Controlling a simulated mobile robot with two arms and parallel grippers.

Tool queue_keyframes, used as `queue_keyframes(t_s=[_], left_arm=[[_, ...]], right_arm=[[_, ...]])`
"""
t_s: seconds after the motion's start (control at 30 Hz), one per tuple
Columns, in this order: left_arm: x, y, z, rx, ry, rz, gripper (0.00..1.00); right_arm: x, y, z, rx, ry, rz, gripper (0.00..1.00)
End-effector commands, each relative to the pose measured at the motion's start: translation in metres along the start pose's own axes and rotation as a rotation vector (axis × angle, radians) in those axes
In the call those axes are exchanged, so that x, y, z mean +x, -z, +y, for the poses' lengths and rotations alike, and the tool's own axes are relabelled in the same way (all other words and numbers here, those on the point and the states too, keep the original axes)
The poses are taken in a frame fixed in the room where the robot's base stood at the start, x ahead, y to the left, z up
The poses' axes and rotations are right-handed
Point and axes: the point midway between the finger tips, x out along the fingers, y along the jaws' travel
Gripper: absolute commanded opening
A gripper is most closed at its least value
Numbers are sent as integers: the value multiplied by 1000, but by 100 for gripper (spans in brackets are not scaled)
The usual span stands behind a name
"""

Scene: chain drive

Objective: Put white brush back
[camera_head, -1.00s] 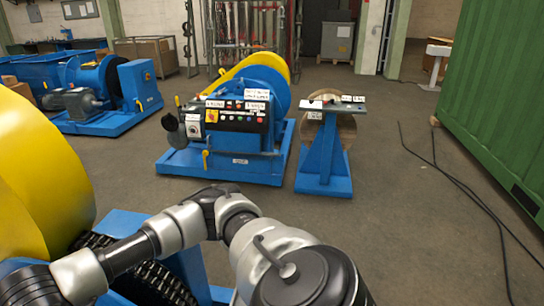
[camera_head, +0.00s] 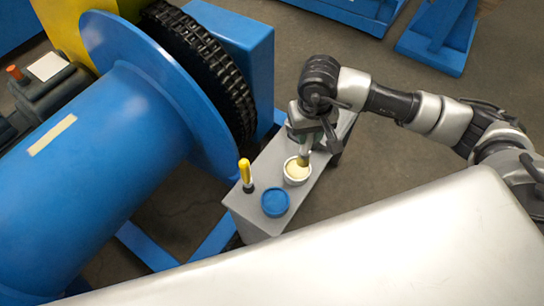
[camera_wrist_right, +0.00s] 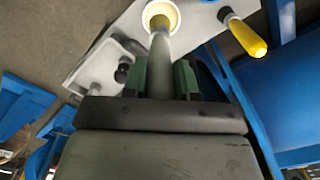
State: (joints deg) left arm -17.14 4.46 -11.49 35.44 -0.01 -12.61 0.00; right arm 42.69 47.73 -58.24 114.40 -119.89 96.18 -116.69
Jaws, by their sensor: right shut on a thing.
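My left gripper is not in view.
A yellow-handled tool (camera_head: 245,172) stands on the narrow grey bench (camera_head: 262,228), beside a round blue lid (camera_head: 275,202). The blue drum (camera_head: 100,150) and black chain (camera_head: 205,60) are close on the left. A large pale surface crosses the foreground. Floor is open to the right.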

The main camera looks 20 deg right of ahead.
Motion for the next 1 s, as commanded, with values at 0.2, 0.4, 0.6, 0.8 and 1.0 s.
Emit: queue_keyframes(t_s=[0.2,0.4,0.6,0.8,1.0], left_arm=[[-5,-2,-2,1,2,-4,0],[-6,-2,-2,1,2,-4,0],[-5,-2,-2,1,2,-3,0],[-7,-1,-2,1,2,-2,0],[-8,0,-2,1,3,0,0]], right_arm=[[25,32,-30,0,5,-4,0],[51,65,-58,1,3,-2,0],[65,83,-71,0,1,-1,0],[83,84,-73,2,1,-5,0],[106,85,-73,0,1,-2,0]])
